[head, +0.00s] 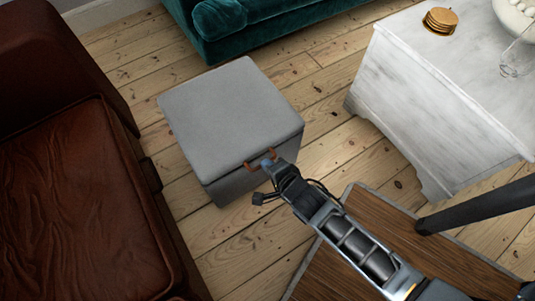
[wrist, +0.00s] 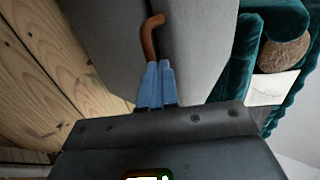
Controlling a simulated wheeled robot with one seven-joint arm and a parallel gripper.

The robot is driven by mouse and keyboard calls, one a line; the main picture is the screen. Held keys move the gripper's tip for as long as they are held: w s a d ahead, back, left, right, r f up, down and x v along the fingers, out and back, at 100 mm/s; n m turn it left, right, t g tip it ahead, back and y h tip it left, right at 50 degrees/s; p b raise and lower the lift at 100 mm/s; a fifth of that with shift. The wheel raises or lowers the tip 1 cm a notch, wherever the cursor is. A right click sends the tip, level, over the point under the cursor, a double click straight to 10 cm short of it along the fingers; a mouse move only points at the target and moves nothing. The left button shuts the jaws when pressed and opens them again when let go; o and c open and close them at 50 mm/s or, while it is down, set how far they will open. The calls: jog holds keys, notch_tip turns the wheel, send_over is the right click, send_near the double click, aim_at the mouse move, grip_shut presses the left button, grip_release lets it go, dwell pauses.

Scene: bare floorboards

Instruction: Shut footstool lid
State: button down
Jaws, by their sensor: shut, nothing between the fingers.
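The grey footstool (head: 225,190) stands on the floorboards in the middle of the head view. Its padded grey lid (head: 228,112) lies over the body and looks level; I cannot tell if it is fully seated. A brown strap handle (head: 262,157) is on the lid's front edge, partly hidden by my gripper (head: 268,163). In the wrist view my gripper (wrist: 156,64) has its blue fingers together, with nothing held. The tips are right at the handle (wrist: 150,36), touching or very close. Grey fabric panels lie on both sides of it.
A brown leather sofa (head: 70,200) stands close on the left. A teal sofa (head: 270,22) is behind, and a white cabinet (head: 440,95) stands at right with gold coasters (head: 440,20) on top. A wooden-topped surface (head: 385,225) is below my arm. Bare floor lies around the footstool.

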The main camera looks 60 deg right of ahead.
jog(key=shift+s+f+b, duration=0.1)
jog(key=shift+f+b, duration=0.35)
jog(key=shift+f, duration=0.4)
jog(key=shift+f, duration=0.15)
